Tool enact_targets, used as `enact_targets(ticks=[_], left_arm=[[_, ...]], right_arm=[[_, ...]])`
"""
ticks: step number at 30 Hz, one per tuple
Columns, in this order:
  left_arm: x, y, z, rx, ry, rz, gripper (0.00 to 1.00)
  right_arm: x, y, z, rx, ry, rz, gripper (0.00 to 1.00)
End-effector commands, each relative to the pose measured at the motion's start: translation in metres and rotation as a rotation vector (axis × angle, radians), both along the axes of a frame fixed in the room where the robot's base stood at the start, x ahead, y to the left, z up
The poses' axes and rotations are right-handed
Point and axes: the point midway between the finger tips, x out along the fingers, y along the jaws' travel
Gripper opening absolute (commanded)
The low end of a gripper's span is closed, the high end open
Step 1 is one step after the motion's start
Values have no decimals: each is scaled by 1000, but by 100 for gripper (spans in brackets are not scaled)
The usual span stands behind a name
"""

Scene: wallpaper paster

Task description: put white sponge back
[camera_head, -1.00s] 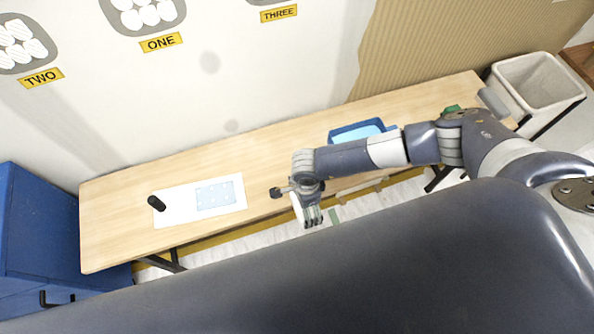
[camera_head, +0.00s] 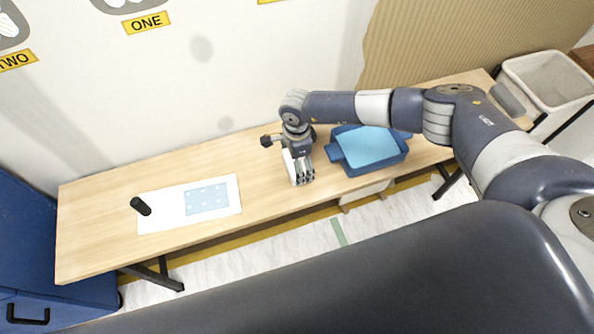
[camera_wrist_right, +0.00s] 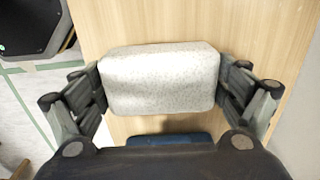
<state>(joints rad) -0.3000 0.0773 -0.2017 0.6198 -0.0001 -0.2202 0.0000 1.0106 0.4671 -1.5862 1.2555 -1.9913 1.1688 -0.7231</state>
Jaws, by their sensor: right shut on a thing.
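My right gripper (camera_head: 302,180) is over the wooden table (camera_head: 95,225), left of the blue tray. It is shut on the white sponge (camera_wrist_right: 160,80), which sits between the fingers on both sides in the right wrist view. In the head view only a pale part of the sponge (camera_head: 289,166) shows beside the fingers. The table surface (camera_wrist_right: 145,22) lies below the sponge; I cannot tell whether they touch. My left gripper is not in view.
A blue tray (camera_head: 345,165) with light blue contents stands right of the gripper. A white sheet with a pale blue patterned piece (camera_head: 207,199) and a black-handled tool (camera_head: 141,206) lie at left. A bin (camera_head: 548,80) stands at the right end. The table between sheet and gripper is clear.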

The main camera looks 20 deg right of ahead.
Motion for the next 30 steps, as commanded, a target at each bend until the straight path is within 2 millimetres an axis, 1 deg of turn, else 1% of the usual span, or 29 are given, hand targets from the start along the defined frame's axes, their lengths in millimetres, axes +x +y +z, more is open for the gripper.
enact_targets(ticks=[1,3,12,18,19,20,30], left_arm=[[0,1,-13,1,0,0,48],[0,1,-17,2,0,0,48],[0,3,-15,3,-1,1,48],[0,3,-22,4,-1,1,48],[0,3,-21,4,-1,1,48],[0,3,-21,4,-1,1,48],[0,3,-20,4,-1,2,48]], right_arm=[[-4,1,-18,-1,8,3,66],[-4,1,-24,0,7,3,66],[-4,1,-24,0,6,3,66],[-4,1,-31,-1,6,3,66],[-4,0,-29,-1,6,3,95],[-4,0,-29,-1,6,3,100],[-4,0,-29,-1,6,3,100]])
